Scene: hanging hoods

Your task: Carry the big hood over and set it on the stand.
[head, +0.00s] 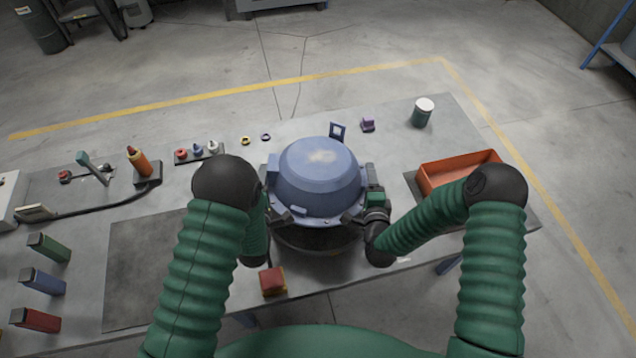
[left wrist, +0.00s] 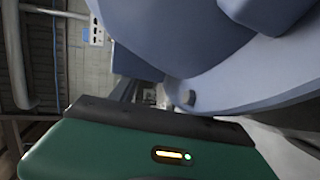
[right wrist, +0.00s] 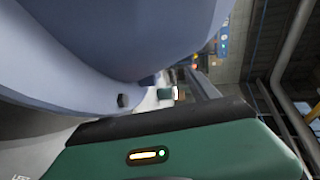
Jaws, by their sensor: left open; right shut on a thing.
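The big hood (head: 318,172), a blue dome with a flared rim and side blocks, is upright at the middle front of the table. It sits directly above a dark round base (head: 310,238), which looks like the stand; the hood hides its top, so contact cannot be told. My right gripper (head: 368,204) is shut on the hood's right side. My left gripper (head: 281,215) is open at its left side, partly hidden by my left arm. The hood fills the upper part of the left wrist view (left wrist: 180,40) and the right wrist view (right wrist: 120,40).
A red and yellow block (head: 272,281) lies at the front edge. A dark mat (head: 150,265) is clear.

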